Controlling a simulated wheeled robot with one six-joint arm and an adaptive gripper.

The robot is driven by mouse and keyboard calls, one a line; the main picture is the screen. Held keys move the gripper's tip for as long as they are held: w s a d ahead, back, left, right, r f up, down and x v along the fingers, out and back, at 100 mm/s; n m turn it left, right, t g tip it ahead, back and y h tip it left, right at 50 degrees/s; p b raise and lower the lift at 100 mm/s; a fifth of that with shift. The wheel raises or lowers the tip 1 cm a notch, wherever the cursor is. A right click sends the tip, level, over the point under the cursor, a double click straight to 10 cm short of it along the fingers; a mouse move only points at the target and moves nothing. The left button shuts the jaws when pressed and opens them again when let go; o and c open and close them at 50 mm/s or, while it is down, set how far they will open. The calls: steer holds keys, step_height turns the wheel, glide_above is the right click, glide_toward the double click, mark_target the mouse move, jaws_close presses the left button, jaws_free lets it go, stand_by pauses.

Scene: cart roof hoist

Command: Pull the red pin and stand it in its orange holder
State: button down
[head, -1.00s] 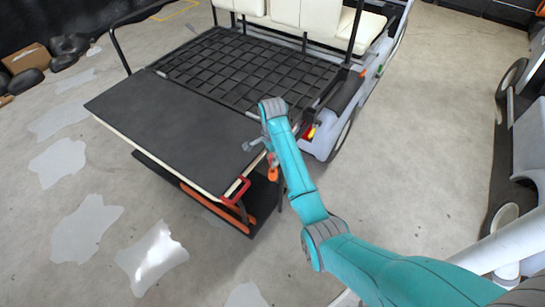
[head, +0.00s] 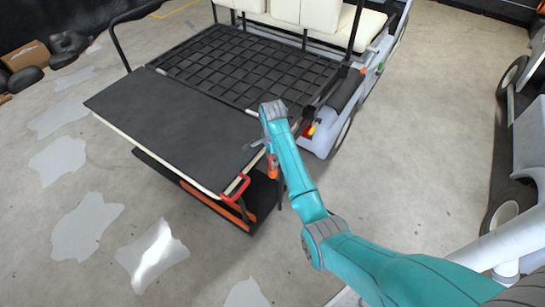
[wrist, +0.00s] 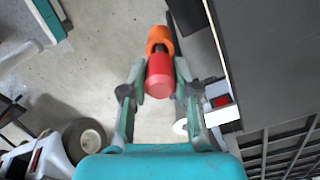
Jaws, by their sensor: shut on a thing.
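The red pin (wrist: 160,76) is between the two fingers of my gripper (wrist: 160,82) in the wrist view, and the gripper is shut on it. The orange holder (wrist: 160,38) shows just past the pin, in line with it. The two overlap in this view, so I cannot tell whether the pin sits in the holder or is apart from it. In the head view the orange holder (head: 273,172) shows beside the near right corner of the cart's deck, below my wrist. My arm largely hides the pin there.
The cart's flat dark deck (head: 175,130) lies left of my arm, with a red handle (head: 235,188) at its near corner. A grey body panel with a wheel (head: 340,135) stands behind. Another vehicle (head: 528,130) is at the far right. The floor between is clear.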

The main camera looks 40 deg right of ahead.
steer(key=shift+f, duration=1.55)
steer(key=shift+r, duration=2.35)
steer(key=shift+f, duration=2.35)
stand_by(0.3)
steer(key=c, duration=0.8)
jaws_free()
step_height(320, 180, up, 12)
